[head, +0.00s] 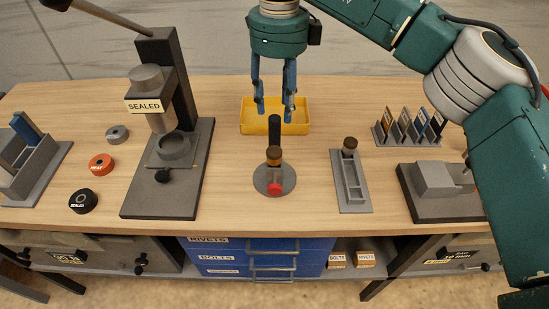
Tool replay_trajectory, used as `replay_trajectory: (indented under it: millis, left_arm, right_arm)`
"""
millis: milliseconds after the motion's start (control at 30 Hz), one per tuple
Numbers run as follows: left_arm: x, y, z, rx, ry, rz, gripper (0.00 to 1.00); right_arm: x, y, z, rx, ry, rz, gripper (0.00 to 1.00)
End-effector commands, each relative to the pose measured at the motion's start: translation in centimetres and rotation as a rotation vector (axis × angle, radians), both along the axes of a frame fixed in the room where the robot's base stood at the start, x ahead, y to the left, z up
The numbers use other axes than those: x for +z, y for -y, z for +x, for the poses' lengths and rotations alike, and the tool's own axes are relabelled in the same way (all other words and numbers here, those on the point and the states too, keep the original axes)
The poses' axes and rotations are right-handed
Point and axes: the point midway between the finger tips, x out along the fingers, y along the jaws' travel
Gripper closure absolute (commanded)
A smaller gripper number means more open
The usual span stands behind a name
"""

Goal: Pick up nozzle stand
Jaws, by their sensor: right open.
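The item that looks most like the nozzle stand is a round grey base (260,182) at the middle of the bench, carrying an upright piece with a brown top, a red spot and a black post (273,126). I cannot tell for sure that it is the nozzle stand. My right gripper (275,112) points down with its blue fingers apart and nothing between them. In the picture it is just above the black post and in front of the yellow tray (247,128); its height is hard to judge. My left gripper is out of view.
A dark press (159,205) marked SEALED stands to the left, with several round pieces beside it. To the right are a grey slotted holder (352,207), a rack of upright cards (395,146) and a grey block fixture (425,205). Bare wood surrounds the round base.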

Motion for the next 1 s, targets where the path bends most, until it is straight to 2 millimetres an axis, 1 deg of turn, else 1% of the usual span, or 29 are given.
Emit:
replay_trajectory:
  millis: [67,100,167,200,300,400,467,533,633,733,800,867,1000]
  left_arm:
    - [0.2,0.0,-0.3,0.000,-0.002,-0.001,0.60]
    - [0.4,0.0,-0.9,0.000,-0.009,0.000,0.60]
    - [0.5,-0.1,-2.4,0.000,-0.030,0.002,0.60]
    - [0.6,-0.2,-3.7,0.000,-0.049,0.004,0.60]
    - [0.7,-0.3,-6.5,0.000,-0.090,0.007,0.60]
    - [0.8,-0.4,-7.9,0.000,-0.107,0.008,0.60]
    - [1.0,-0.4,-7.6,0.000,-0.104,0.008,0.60]
    - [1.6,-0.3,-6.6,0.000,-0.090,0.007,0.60]
    - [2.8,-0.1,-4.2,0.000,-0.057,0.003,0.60]
    - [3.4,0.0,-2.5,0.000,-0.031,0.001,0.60]
    - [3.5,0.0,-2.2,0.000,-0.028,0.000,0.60]
    - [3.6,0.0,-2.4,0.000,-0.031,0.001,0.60]
    - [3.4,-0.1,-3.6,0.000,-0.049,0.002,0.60]
  right_arm:
    - [-0.8,0.2,0.0,-0.001,-0.002,-0.007,0.57]
    - [-1.4,0.2,-0.1,-0.001,-0.005,-0.007,0.57]
    - [-2.4,0.2,-0.1,-0.001,-0.004,-0.006,0.57]
    - [-3.0,0.2,-0.1,-0.002,-0.004,-0.006,0.57]
    - [-4.4,0.1,-0.1,-0.001,-0.005,-0.004,0.57]
    - [-5.1,0.0,-0.1,0.000,-0.001,-0.003,0.57]
    - [-5.5,0.0,-0.1,0.000,-0.002,-0.002,0.57]
    - [-6.1,-0.2,-0.1,0.000,-0.005,-0.003,0.57]
    - [-7.5,-0.5,-0.1,0.000,-0.006,-0.004,0.57]
    - [-9.1,-0.5,-0.1,-0.001,-0.005,-0.003,0.57]
    - [-9.9,-0.6,0.0,0.000,-0.003,-0.002,0.57]
    - [-10.3,-0.6,0.0,0.000,-0.003,-0.002,0.57]
    - [-10.6,-0.6,0.0,0.000,-0.001,-0.002,0.57]
